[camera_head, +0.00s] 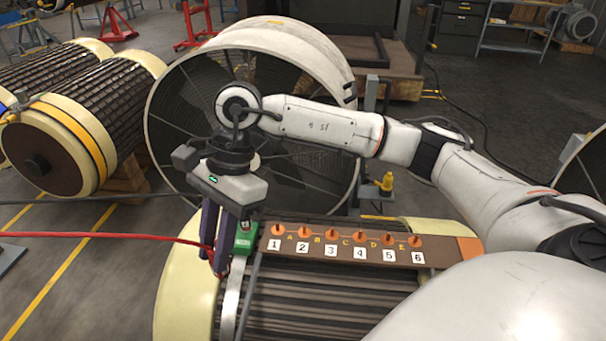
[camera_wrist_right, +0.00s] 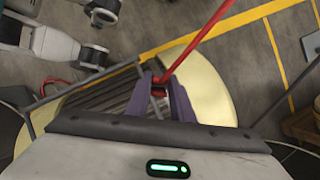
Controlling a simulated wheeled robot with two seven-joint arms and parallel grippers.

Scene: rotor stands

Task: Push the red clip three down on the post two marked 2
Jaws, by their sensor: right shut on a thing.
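My right gripper (camera_head: 216,268) hangs at the left end of the numbered strip, its purple fingers pointing down. In the right wrist view the fingertips (camera_wrist_right: 160,92) are shut on the red clip (camera_wrist_right: 158,91), which joins a red cable (camera_wrist_right: 202,44). In the head view the clip is mostly hidden by the fingers, and the cable (camera_head: 100,237) runs off to the left. Post two (camera_head: 304,232) is a small orange post above the label 2 (camera_head: 302,247), to the right of the gripper and apart from it. My left gripper is not in view.
The brown strip (camera_head: 440,255) carries several orange posts numbered 1 to 6, letters between them. A green block (camera_head: 245,239) stands at its left end, close beside the fingers. The strip lies on a ribbed rotor (camera_head: 320,300). A large round housing (camera_head: 300,60) stands behind.

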